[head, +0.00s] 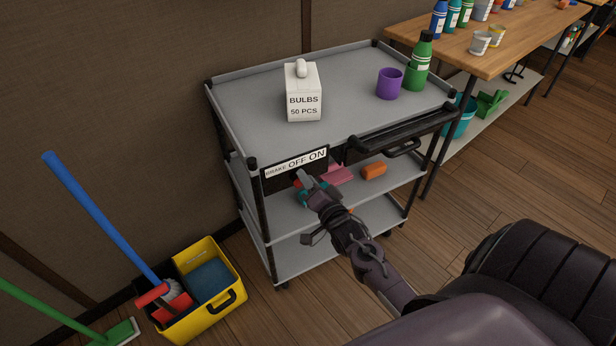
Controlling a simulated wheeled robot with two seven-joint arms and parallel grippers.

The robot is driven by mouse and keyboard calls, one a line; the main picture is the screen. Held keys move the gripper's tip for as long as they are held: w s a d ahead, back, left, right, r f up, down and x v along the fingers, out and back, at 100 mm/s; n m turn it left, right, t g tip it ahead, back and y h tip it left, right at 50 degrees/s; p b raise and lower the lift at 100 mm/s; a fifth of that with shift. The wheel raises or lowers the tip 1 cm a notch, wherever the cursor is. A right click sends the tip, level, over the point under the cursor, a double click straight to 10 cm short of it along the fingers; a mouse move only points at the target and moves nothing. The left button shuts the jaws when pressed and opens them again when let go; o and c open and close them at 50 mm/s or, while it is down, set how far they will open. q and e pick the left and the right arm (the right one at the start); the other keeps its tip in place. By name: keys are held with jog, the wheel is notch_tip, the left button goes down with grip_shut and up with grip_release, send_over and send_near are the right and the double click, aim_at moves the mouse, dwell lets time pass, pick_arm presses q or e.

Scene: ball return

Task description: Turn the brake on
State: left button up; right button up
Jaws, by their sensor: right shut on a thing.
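The grey cart (340,95) stands against the wall. My right gripper (312,186) reaches in from the lower right, just below the label. It is shut on the brake lever, whose red part (297,183) shows beside the fingers. My fingers hide most of the lever, so I cannot tell its exact setting. My left gripper is not in view.
A white BULBS box (303,100), a purple cup (389,84) and a green bottle (419,62) stand on the cart's top. A pink cloth (338,175) and an orange thing (374,170) lie on the middle shelf. A yellow bucket (215,315) stands left; a wooden table (520,45) is behind right.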

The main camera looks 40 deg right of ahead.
jog(key=shift+f+m, duration=0.1)
jog(key=shift+m, duration=0.5)
jog(key=o, duration=0.6)
jog(key=s+a, duration=0.1)
jog(key=s, duration=0.6)
jog(key=shift+s, duration=0.35)
